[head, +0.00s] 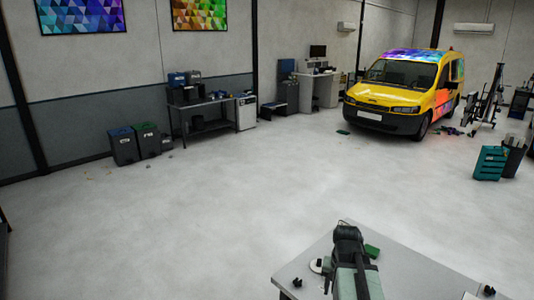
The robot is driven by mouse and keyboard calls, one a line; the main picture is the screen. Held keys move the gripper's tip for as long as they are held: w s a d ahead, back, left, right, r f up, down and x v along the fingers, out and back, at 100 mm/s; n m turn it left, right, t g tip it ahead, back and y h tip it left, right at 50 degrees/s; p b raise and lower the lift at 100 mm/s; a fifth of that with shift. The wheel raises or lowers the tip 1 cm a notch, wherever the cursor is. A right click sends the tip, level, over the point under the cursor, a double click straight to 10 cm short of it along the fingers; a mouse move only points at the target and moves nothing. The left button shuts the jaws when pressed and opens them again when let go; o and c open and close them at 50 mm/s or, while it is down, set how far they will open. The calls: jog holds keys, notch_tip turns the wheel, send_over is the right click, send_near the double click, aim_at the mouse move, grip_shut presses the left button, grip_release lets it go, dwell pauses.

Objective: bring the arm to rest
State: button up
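My arm reaches up from the bottom edge of the head view, over a light grey table (425,283). Its pale grey-green link ends in a dark part (348,240) above the table's far left portion. My gripper's fingers cannot be made out there, so I cannot tell whether they are open or shut. Nothing is clearly seen held.
On the table are a green block (372,251), a white round piece (317,266) and small black pieces (297,282). The grey floor (200,220) beyond is wide and clear. A yellow van (390,95), bins (123,146) and a teal crate (490,163) stand farther off.

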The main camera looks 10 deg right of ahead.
jog(key=w+a+n, duration=0.3)
jog(key=a+n, duration=0.3)
jog(key=a, duration=1.3)
notch_tip(320, 180, down, 20)
jog(key=s+b, duration=0.2)
jog(key=b, duration=1.8)
jog(key=shift+a+n+g, duration=0.3)
jog(key=shift+a, duration=0.15)
jog(key=shift+s, duration=0.1)
